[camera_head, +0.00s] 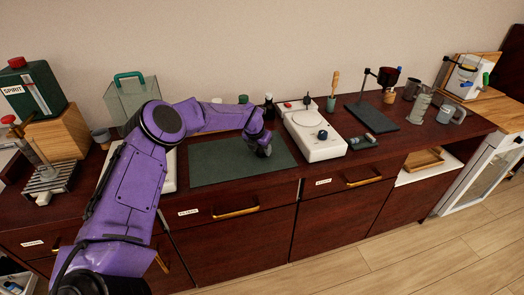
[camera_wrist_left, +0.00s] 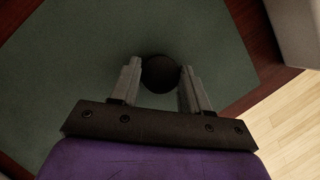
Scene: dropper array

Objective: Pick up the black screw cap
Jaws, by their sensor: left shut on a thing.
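My left gripper (camera_head: 262,150) reaches in from the left over the dark green mat (camera_head: 215,165) on the counter. In the left wrist view, its two grey fingers (camera_wrist_left: 160,80) are shut on the round black screw cap (camera_wrist_left: 160,72), one finger on each side of it. The cap looks to be at or just above the mat; the exact height cannot be told. In the head view the cap is hidden by the gripper or too small to make out. My right gripper is not in view.
A white device (camera_head: 315,135) stands right of the mat, with a black stand (camera_head: 372,115) beyond it. Small bottles stand behind the mat, including a dark one (camera_head: 269,106). The mat around the gripper is clear.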

